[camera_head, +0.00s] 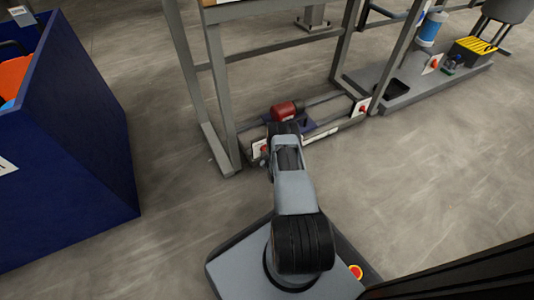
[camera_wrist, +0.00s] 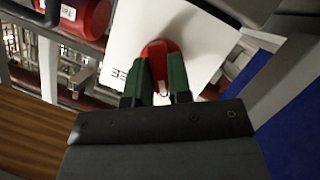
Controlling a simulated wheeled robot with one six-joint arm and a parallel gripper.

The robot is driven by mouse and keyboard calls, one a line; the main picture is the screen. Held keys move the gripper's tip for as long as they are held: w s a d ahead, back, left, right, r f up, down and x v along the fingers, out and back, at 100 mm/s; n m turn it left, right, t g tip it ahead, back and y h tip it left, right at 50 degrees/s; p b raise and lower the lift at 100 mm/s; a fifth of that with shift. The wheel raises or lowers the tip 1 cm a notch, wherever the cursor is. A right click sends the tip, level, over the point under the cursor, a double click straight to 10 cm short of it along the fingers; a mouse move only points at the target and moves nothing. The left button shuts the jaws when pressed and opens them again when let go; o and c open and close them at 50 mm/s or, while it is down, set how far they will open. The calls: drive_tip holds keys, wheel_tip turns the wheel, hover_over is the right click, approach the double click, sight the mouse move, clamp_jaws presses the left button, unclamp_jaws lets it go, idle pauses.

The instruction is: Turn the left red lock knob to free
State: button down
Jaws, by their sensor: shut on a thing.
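The left red lock knob (camera_wrist: 158,49) sits on a white label plate (camera_wrist: 200,45) in the wrist view. My gripper (camera_wrist: 160,78) has its two green fingers shut on the knob, one on each side. Part of the word on the plate, ending in "EE", shows beside the left finger; the rest is hidden. In the head view, my arm reaches to the left end of the low frame, where a bit of the red knob (camera_head: 265,149) shows beside the arm. The knob's exact angle is hard to tell.
A red cylinder (camera_head: 286,111) lies on the low frame, with a second red knob (camera_head: 363,107) on a white plate at its right end. Grey uprights (camera_head: 219,95) stand close to my arm. A blue bin (camera_head: 85,130) stands at left.

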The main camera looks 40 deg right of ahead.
drive_tip(key=shift+d+m+t+y, duration=0.1)
drive_tip(key=shift+m+t+y, duration=0.05)
drive_tip(key=shift+m+y, duration=1.15)
drive_tip(key=shift+d+m+t+y, duration=0.2)
drive_tip(key=shift+m+y, duration=0.65)
drive_tip(key=shift+m, duration=0.9)
drive_tip(key=shift+d+m+t+y, duration=0.1)
drive_tip(key=shift+m+t+y, duration=0.05)
drive_tip(key=shift+m+y, duration=1.15)
drive_tip(key=shift+m, duration=0.35)
drive_tip(key=c, duration=1)
unclamp_jaws()
drive_tip(key=shift+c, duration=0.2)
drive_tip(key=p+v, duration=0.5)
drive_tip(key=v, duration=0.8)
drive_tip(key=shift+s+r+p, duration=0.2)
drive_tip(key=shift+s+p, duration=0.15)
drive_tip(key=shift+s, duration=0.05)
